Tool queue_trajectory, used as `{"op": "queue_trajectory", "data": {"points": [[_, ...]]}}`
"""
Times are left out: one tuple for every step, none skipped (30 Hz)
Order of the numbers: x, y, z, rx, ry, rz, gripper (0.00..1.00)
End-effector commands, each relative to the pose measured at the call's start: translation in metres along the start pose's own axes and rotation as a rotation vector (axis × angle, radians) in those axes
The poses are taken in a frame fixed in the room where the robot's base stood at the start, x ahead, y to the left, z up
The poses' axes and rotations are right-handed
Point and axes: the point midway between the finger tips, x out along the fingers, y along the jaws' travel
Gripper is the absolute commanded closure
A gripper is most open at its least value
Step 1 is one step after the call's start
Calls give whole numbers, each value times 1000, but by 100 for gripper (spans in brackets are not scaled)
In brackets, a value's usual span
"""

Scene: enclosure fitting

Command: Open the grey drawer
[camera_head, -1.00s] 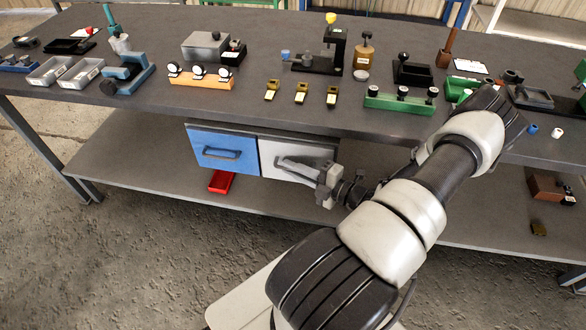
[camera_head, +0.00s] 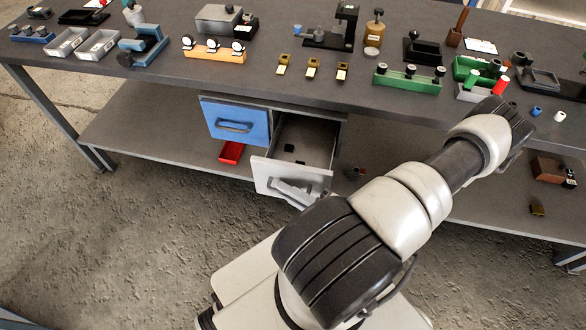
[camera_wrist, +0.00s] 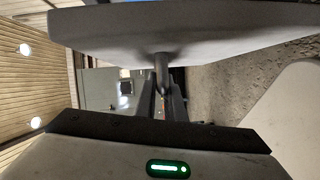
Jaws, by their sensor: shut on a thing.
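The grey drawer (camera_head: 304,142) is pulled well out from under the table, to the right of the blue drawer, and its inside shows from above. Its light front (camera_head: 268,173) faces me. My gripper (camera_wrist: 164,98) is shut on the drawer's handle (camera_wrist: 161,62), close in front of the panel in the wrist view. In the head view the handle area is partly covered by my own arm, so the fingers do not show clearly there. Small dark items (camera_head: 289,148) lie on the drawer's floor.
The blue drawer (camera_head: 236,122) is shut. A red bin (camera_head: 231,152) stands on the lower shelf (camera_head: 150,140) below it. The tabletop (camera_head: 270,90) carries several fixtures and parts. Open concrete floor (camera_head: 120,240) lies in front.

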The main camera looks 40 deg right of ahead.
Motion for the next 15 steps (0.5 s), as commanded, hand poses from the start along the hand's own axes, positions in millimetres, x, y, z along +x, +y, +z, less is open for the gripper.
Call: {"op": "queue_trajectory", "data": {"points": [[-4,-2,-10,5,-1,0,100],[-6,-3,-15,4,-1,0,100],[-9,-5,-21,4,0,0,100],[-10,-6,-25,4,0,1,100],[-12,-6,-29,3,0,1,100],[-14,-8,-33,2,-1,1,100],[-15,-8,-36,2,-1,1,100],[-16,-9,-39,1,-1,1,100],[-18,-10,-42,2,-1,1,100],[-19,-10,-45,2,-1,1,100],[-20,-11,-46,2,-1,1,100],[-20,-11,-48,1,-1,1,100],[-21,-11,-49,0,-1,1,100],[-21,-12,-50,-1,-1,1,100],[-22,-12,-51,-1,-1,1,100]]}}
